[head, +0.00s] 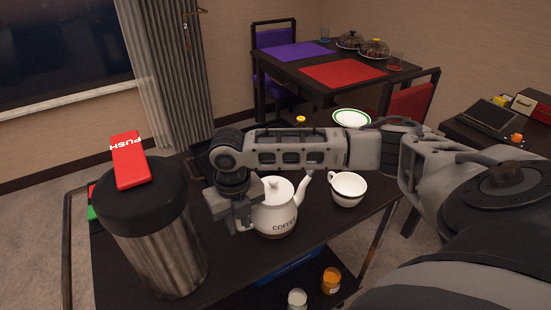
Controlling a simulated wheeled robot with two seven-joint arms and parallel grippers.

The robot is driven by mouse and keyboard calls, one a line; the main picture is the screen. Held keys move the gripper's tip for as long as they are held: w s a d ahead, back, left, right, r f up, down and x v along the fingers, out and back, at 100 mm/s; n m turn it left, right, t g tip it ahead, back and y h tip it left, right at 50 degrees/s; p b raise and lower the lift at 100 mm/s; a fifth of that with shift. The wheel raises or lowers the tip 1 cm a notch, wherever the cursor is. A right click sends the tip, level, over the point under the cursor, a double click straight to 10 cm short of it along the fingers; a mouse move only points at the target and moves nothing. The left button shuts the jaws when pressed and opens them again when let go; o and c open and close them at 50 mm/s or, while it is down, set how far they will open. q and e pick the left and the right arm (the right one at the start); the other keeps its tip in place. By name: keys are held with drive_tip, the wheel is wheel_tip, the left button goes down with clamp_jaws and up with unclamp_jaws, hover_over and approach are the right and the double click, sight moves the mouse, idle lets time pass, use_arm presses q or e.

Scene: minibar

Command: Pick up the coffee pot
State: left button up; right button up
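The white coffee pot (274,216), lettered COFFEE, stands upright on the dark cart top (232,270), with its spout to the right and its knobbed lid on. My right arm reaches in from the right above it. The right gripper (233,213) points down at the pot's left side, where the handle would be. The gripper hides that side, so I cannot tell whether its fingers are around the handle or only beside it. My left gripper is not in view.
A steel bin-like canister (160,249) with a red PUSH lid stands close left of the pot. A white cup (347,188) stands close right, and a green-rimmed plate (351,118) behind. An orange jar (331,280) sits on the lower shelf. A dining table (330,52) stands farther back.

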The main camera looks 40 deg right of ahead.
clamp_jaws()
drive_tip(key=shift+s+a+f, duration=0.1)
drive_tip(key=shift+a, duration=0.1)
idle(0.8)
